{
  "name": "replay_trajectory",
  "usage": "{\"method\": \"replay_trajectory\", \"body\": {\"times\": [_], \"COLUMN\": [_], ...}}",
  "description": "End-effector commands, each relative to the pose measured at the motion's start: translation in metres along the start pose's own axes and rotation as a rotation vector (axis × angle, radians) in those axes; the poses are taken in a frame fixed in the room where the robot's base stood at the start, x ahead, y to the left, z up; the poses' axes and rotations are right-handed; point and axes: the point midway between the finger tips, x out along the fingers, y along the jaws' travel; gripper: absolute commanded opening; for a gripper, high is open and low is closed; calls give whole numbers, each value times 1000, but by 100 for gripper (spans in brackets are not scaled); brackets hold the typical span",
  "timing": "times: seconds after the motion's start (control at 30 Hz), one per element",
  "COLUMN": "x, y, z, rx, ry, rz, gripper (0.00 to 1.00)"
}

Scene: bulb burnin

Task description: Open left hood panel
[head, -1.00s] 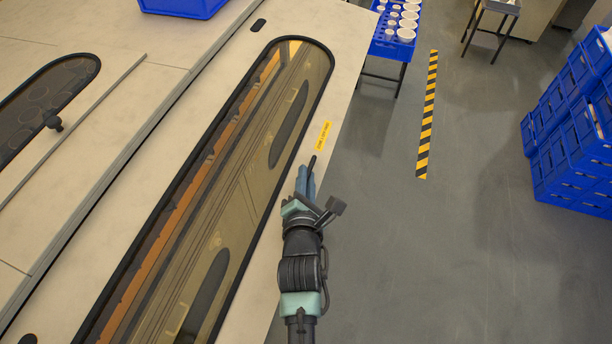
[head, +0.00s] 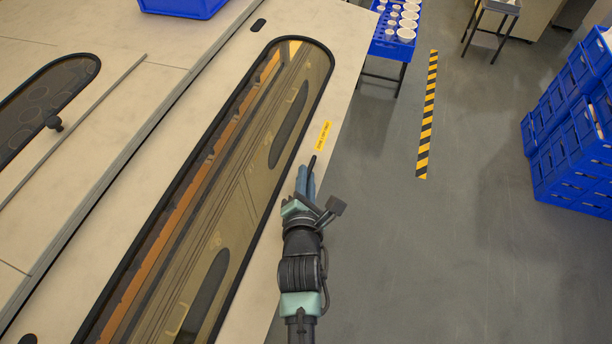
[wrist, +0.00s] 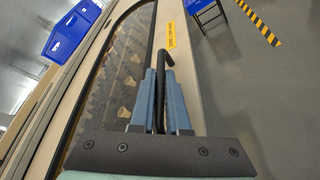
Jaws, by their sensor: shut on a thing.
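A pale hood panel (head: 285,190) with a long, black-rimmed amber window (head: 235,175) runs along the machine's right side and lies flat. A thin black bar handle (head: 312,162) stands at its right edge, just below a yellow label (head: 323,136). My gripper (head: 306,182) is at this edge with its blue fingers shut on the handle. In the wrist view, the handle (wrist: 161,58) passes between the two fingers of my gripper (wrist: 159,88), and its bent end shows beyond the tips. The handle's lower part is hidden by the fingers.
A second panel with a dark window (head: 40,100) and black knob (head: 53,122) lies left of a long rail (head: 130,150). Blue crates (head: 575,130) are stacked at right. A blue tray of white cups (head: 393,45) stands behind.

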Motion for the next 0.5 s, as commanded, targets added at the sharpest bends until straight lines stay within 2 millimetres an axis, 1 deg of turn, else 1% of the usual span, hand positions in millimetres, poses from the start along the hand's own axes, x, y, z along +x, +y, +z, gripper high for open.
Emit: {"method": "replay_trajectory", "body": {"times": [0.13,0.3,0.4,0.5], "x": [3,13,17,20], "y": [-7,-26,-33,-36], "z": [-9,-33,-43,-49], "rx": [17,84,121,144], "ry": [2,4,4,4], "rz": [7,34,49,59], "gripper": [0,0,0,0]}}
